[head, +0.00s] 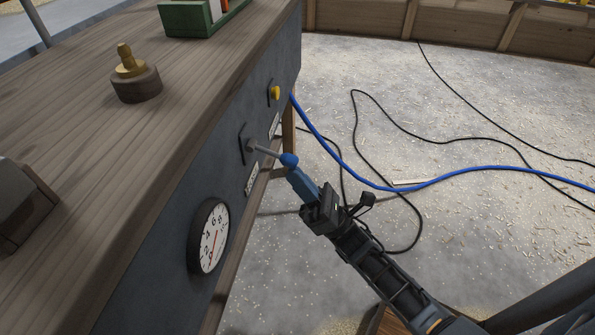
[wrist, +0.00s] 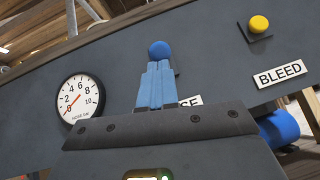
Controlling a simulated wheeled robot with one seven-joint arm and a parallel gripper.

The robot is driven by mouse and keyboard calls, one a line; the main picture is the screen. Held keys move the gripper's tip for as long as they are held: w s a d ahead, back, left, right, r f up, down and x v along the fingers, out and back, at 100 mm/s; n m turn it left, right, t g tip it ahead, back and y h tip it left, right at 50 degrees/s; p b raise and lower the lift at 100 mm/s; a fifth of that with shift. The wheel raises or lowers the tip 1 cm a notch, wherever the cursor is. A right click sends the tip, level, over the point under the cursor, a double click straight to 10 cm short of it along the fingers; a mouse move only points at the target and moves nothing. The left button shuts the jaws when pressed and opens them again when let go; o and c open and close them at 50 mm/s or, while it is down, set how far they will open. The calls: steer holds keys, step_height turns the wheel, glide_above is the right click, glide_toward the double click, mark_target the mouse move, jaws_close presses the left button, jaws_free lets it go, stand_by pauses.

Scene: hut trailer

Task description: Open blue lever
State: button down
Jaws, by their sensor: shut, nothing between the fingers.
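The blue lever is a metal rod with a blue ball knob (head: 289,160). The rod sticks out from a mounting plate on the dark front panel (head: 170,225) of the workbench. My gripper (head: 294,172) has its blue fingers shut, with the tips right at the knob in the head view. In the wrist view the knob (wrist: 159,50) shows just beyond the shut fingertips (wrist: 158,66). I cannot tell whether the tips touch it. The fingers hide the rod and part of a label (wrist: 190,101) in the wrist view.
A round gauge (head: 213,237) is left of the lever, and a yellow button (head: 274,92) with a BLEED label (wrist: 280,74) is on the other side. A brass fitting (head: 130,62) stands on the wooden benchtop (head: 200,60). Blue hose (head: 400,188) and black cables lie on the floor.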

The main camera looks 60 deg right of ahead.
step_height(320, 180, up, 9)
steer(key=s+n+g+p, duration=0.1)
steer(key=n+g+p, duration=0.1)
steer(key=g+p, duration=0.6)
steer(key=shift+s+d+r+g+p, duration=0.15)
steer(key=shift+s+d+g+p, duration=0.2)
steer(key=shift+p, duration=2.5)
steer(key=shift+r, duration=0.1)
